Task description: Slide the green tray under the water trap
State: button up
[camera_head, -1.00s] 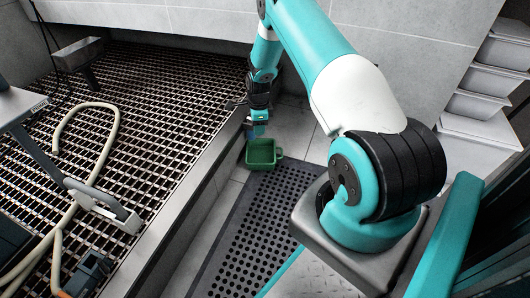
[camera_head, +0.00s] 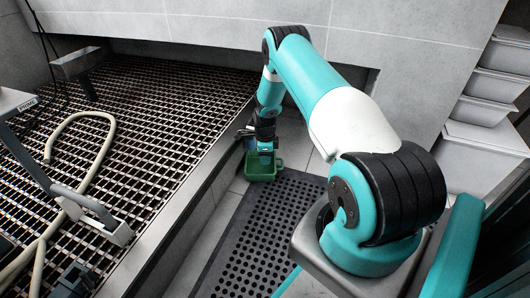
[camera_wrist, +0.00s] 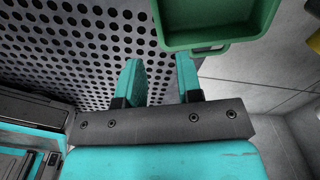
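The green tray (camera_head: 262,172) is a small open box with a handle tab. It sits on the floor at the far end of the black mat, near the raised curb. In the wrist view part of the tray (camera_wrist: 222,30) shows at the top, empty where visible. My gripper (camera_wrist: 161,75) is open, with a gap between its two teal fingers. The right fingertip is close to the tray's rim and tab; I cannot tell whether it touches. In the head view my gripper is at the tray. A dark fitting (camera_head: 245,133) beside my wrist may be the water trap, partly hidden.
A perforated black mat (camera_head: 262,235) covers the floor before the tray. A raised curb and metal grating (camera_head: 150,110) lie to the left, with a pale hose (camera_head: 100,165) on it. White bins (camera_head: 485,110) stand at right. A grey wall rises behind.

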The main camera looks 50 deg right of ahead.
aim_at(265, 182)
notch_tip(265, 182, down, 12)
jog(key=b, duration=0.6)
jog(key=shift+r, duration=0.1)
jog(key=shift+c, duration=0.5)
grip_shut()
